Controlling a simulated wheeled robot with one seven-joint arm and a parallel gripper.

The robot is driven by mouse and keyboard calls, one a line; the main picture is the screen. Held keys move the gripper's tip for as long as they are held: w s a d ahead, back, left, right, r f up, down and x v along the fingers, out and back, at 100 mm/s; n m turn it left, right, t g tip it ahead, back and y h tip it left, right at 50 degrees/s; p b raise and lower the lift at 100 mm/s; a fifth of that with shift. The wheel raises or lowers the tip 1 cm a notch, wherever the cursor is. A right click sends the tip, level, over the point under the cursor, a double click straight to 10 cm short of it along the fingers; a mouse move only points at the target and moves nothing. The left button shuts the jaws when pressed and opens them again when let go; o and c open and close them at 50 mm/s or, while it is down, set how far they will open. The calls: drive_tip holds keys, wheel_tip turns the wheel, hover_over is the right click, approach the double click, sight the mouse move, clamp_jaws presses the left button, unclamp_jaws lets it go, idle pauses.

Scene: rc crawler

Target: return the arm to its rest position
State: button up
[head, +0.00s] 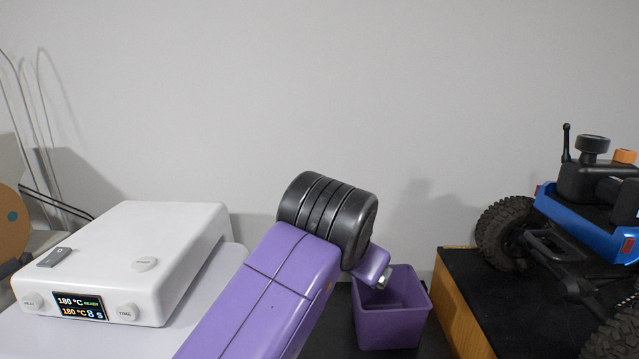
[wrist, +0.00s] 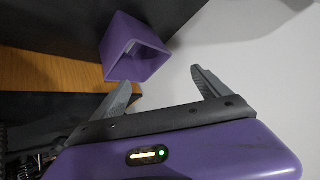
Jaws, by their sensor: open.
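My arm shows in the head view as a purple link with a black ribbed joint, reaching up from the bottom centre. The fingers are hidden in the head view. In the wrist view my gripper (wrist: 160,92) has its two grey fingers spread wide apart with nothing between them. A purple square bin (head: 392,318) stands behind the arm's end in the head view. The bin also shows in the wrist view (wrist: 136,50), beyond the fingers and apart from them.
A white heating device (head: 140,250) with a lit display stands at left. A blue crawler (head: 590,220) with big black tyres sits on a black-topped wooden box (head: 462,310) at right. A grey wall (head: 320,90) closes the back; the space above the arm is clear.

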drive_tip(key=d+r+n+t+h, duration=0.4)
drive_tip(key=d+r+n+t, duration=0.1)
drive_tip(key=d+r+t, duration=0.55)
drive_tip(key=s+d+f+n+g+y, duration=0.1)
drive_tip(key=s+f+y, duration=0.1)
drive_tip(key=s+f, duration=0.8)
drive_tip(key=s+d+f+g+y, duration=0.1)
drive_tip(key=s+f, duration=0.9)
drive_tip(key=s, duration=1)
drive_tip(key=s+d+f+n+g+y, duration=0.1)
drive_tip(key=s+f+g+y, duration=0.1)
drive_tip(key=s+f, duration=0.9)
drive_tip(key=s+y, duration=0.1)
drive_tip(key=s, duration=0.4)
drive_tip(key=shift+d+n, duration=0.3)
drive_tip(key=shift+d, duration=0.1)
